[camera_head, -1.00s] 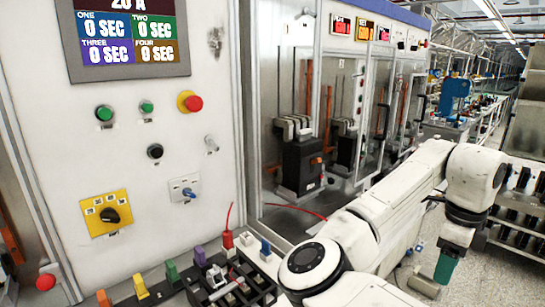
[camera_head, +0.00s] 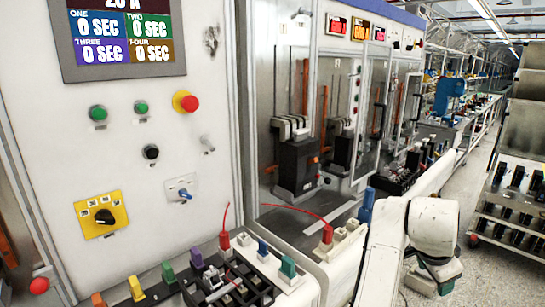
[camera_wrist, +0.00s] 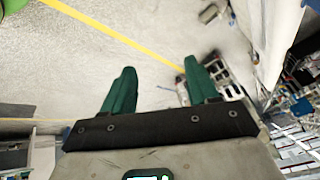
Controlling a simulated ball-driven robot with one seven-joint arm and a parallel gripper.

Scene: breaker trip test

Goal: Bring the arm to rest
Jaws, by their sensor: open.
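My gripper (camera_wrist: 161,92) shows in the wrist view with its two green fingers spread apart and nothing between them. Beyond the fingers is the pale floor (camera_wrist: 110,50) with a yellow line. In the head view my white arm stands folded at the lower right, clear of the control panel (camera_head: 140,170); the gripper's fingers are hidden there.
A test panel with green buttons, a red button (camera_head: 186,101) and a yellow-backed knob (camera_head: 103,217) stands at left. Below it is a tray of coloured connectors (camera_head: 215,283). A breaker (camera_head: 297,160) sits in the bay behind. A rack (camera_head: 515,200) stands at right, with open floor before it.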

